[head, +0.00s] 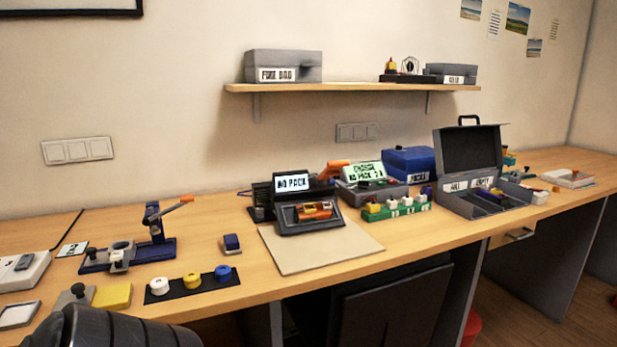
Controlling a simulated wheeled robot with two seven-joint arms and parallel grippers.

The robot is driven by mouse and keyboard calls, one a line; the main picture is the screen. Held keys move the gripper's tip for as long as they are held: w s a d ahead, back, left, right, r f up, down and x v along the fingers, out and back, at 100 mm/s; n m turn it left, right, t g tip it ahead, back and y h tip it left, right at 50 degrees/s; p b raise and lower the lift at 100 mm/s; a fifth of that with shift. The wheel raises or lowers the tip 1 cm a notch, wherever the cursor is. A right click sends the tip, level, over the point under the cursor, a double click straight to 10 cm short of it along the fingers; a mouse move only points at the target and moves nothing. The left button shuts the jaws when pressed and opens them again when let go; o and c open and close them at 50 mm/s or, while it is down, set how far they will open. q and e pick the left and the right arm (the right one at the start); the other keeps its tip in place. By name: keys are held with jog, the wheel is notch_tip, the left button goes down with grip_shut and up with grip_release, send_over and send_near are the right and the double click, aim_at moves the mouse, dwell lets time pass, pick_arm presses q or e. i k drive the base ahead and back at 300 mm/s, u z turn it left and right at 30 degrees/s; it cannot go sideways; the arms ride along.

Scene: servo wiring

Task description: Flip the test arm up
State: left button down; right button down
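Two orange-ended levers show in the head view, and I cannot tell for sure which is the test arm. One orange lever (333,168) rises at a slant beside a grey tester (368,190) with a lit green screen. The other is an orange handle (180,203) on a blue stand (155,225) at the left, slanting up to the right. In front of the green-screened tester, a dark unit (293,205) has a screen reading "NO PACK" and holds an orange part (313,211). Neither gripper is in view.
A beige mat (345,246) lies before the dark unit. White, yellow and blue spools (192,281) sit on a black strip. A green rack (398,210), blue box (408,163) and open grey case (470,190) stand to the right. A shelf (350,88) hangs above.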

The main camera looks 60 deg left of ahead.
aim_at(333, 168)
jog(key=u, duration=1.95)
